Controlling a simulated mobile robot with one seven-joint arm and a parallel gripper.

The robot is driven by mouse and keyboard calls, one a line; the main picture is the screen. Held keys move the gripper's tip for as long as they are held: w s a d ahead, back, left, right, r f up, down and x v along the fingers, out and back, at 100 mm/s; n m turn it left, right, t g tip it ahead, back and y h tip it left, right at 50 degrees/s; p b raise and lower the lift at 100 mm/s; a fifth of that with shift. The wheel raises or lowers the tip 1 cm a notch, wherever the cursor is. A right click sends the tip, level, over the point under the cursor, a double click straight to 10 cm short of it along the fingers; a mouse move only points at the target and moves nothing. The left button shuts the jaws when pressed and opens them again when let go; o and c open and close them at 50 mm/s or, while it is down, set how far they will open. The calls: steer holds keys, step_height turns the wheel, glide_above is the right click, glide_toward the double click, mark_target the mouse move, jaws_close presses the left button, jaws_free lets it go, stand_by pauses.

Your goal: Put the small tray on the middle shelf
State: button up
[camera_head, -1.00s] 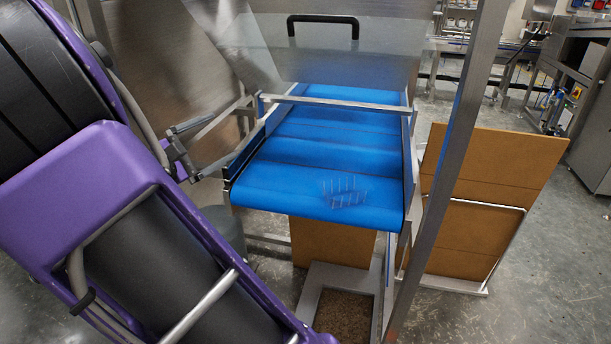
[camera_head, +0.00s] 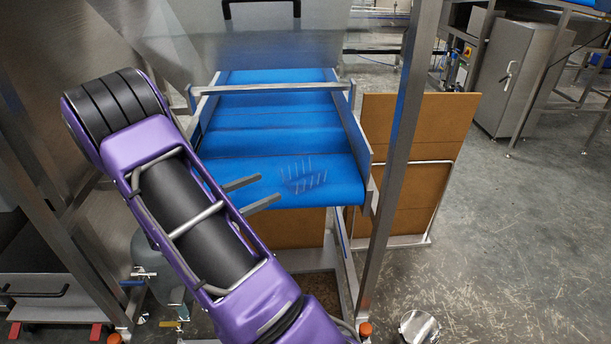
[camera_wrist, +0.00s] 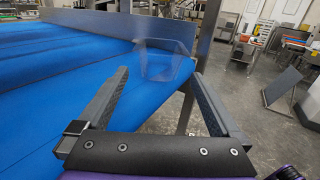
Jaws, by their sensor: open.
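A small clear plastic tray (camera_head: 304,178) lies near the front right end of the blue conveyor belt (camera_head: 270,145). Only its glinting ribs stand out in the head view. It also shows as a see-through tray in the wrist view (camera_wrist: 165,64), beyond and between my fingertips. My gripper (camera_head: 268,188) is open and empty, just left of the tray, with its two fingers pointing towards it. In the wrist view my gripper (camera_wrist: 161,76) has its fingers wide apart, and no contact with the tray is apparent. I cannot make out a middle shelf in these views.
A steel post (camera_head: 397,150) stands right of the belt, close to the tray. A metal bar (camera_head: 270,88) crosses above the belt. Brown boards (camera_head: 415,150) lean at the right. The floor at the far right (camera_head: 510,240) is mostly clear.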

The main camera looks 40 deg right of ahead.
glide_toward(320, 164)
steer(key=d, duration=0.3)
steer(key=s+d, duration=0.1)
steer(key=d, duration=0.1)
steer(key=shift+a, duration=0.1)
steer(key=shift+c, duration=0.2)
steer(key=c, duration=1.1)
step_height(320, 164, up, 10)
steer(key=p, duration=0.1)
